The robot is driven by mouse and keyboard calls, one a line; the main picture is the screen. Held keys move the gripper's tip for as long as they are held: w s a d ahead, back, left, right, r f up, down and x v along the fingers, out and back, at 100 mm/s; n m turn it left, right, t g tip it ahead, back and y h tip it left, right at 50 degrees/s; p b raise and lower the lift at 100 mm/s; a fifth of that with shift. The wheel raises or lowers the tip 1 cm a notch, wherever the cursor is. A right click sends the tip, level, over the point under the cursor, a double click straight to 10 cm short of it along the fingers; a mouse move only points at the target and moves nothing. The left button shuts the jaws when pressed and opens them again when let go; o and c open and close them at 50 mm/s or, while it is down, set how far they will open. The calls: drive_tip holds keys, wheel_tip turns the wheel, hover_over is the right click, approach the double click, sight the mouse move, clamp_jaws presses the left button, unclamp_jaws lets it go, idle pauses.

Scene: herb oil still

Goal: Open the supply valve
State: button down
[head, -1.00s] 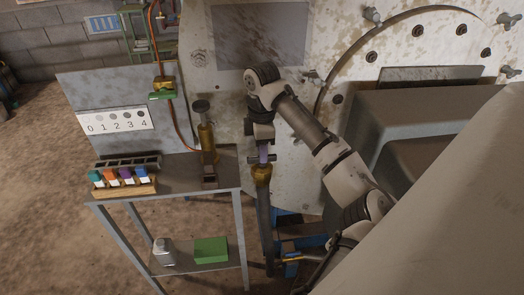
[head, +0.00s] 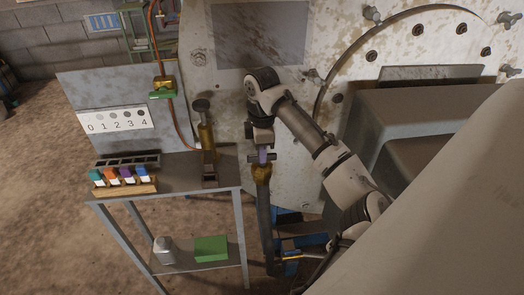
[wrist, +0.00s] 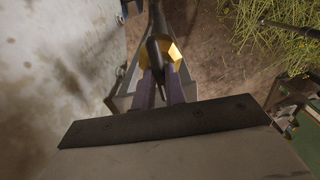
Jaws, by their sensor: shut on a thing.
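A brass valve (head: 261,174) sits on top of an upright grey pipe, right of the metal table and in front of the big pale tank. It shows as a yellow faceted body in the wrist view (wrist: 176,53). A dark lever (wrist: 159,50) crosses over it, between my purple fingers. My gripper (head: 263,158) points down from above the valve and is shut on this lever. The fingers also show in the wrist view (wrist: 161,88). The lever's exact angle is hard to tell in the head view, as my gripper partly covers it.
The table (head: 182,183) at left holds a rack of coloured bottles (head: 122,178) and a brass cylinder (head: 206,140). A green-handled brass valve (head: 163,87) is on a hose at the panel. A green box (head: 211,248) lies on the lower shelf. The tank (head: 230,90) stands close behind.

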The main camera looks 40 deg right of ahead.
drive_tip(key=shift+m, duration=0.3)
drive_tip(key=m+p, duration=0.4)
drive_tip(key=p, duration=0.1)
drive_tip(key=shift+r+m, duration=0.3)
drive_tip(key=m+p, duration=0.4)
drive_tip(key=p, duration=0.1)
drive_tip(key=shift+f+m, duration=0.1)
drive_tip(key=shift+m, duration=0.2)
drive_tip(key=m, duration=0.1)
drive_tip(key=m+p, duration=0.1)
drive_tip(key=m, duration=0.1)
drive_tip(key=shift+f+m, duration=0.2)
drive_tip(key=shift+m, duration=0.1)
drive_tip(key=m, duration=0.4)
drive_tip(key=shift+m, duration=0.4)
drive_tip(key=c, duration=1.5)
unclamp_jaws()
drive_tip(key=shift+o, duration=0.2)
drive_tip(key=shift+r, duration=0.1)
